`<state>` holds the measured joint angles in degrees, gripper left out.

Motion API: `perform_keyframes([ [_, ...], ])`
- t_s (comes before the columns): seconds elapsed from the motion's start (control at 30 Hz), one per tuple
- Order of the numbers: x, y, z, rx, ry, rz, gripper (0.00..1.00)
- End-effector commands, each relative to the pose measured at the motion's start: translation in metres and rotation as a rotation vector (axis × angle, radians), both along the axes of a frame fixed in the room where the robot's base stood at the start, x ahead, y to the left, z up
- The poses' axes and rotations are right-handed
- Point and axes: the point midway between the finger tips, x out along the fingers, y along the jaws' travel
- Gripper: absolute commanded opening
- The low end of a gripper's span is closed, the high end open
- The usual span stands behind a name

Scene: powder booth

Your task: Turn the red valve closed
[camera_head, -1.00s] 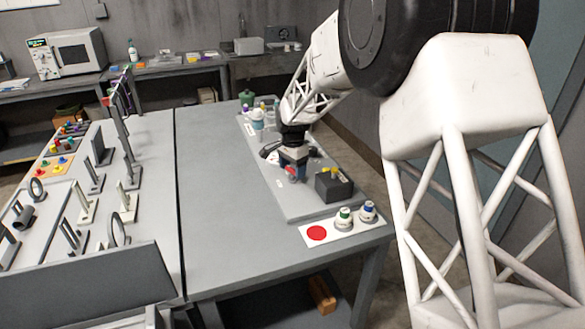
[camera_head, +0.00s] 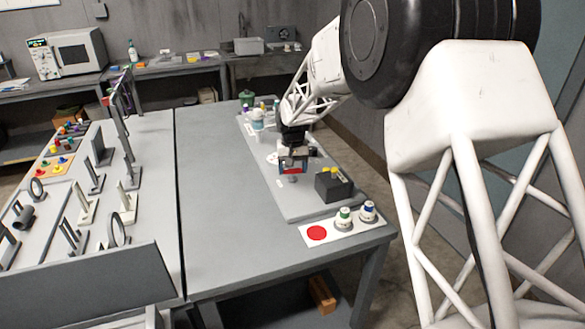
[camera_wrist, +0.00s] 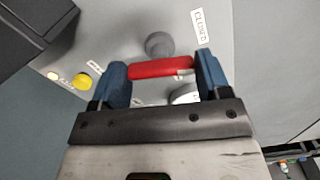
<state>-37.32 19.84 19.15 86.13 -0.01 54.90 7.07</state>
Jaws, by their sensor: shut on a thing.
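The red valve handle (camera_wrist: 161,67) is a short red bar in the wrist view, held between the two blue fingers of my gripper (camera_wrist: 163,80). My gripper is shut on it, with one finger at each end of the bar. A round grey knob or stem (camera_wrist: 159,45) shows just beyond the bar. A white label reading CLOSED (camera_wrist: 200,26) lies on the grey panel beyond, to the right of the handle. In the head view my gripper (camera_head: 292,171) is over the grey panel (camera_head: 297,203), and the red of the handle shows between its fingers.
The table's left part (camera_head: 225,200) is clear.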

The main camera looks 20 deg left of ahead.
Motion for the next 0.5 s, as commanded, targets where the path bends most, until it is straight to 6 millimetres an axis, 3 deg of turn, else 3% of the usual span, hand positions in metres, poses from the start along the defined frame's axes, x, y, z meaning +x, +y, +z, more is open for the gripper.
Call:
perform_keyframes([
  [0.5,0.0003,0.0002,0.0018,0.001,-0.002,0.261,0.47],
])
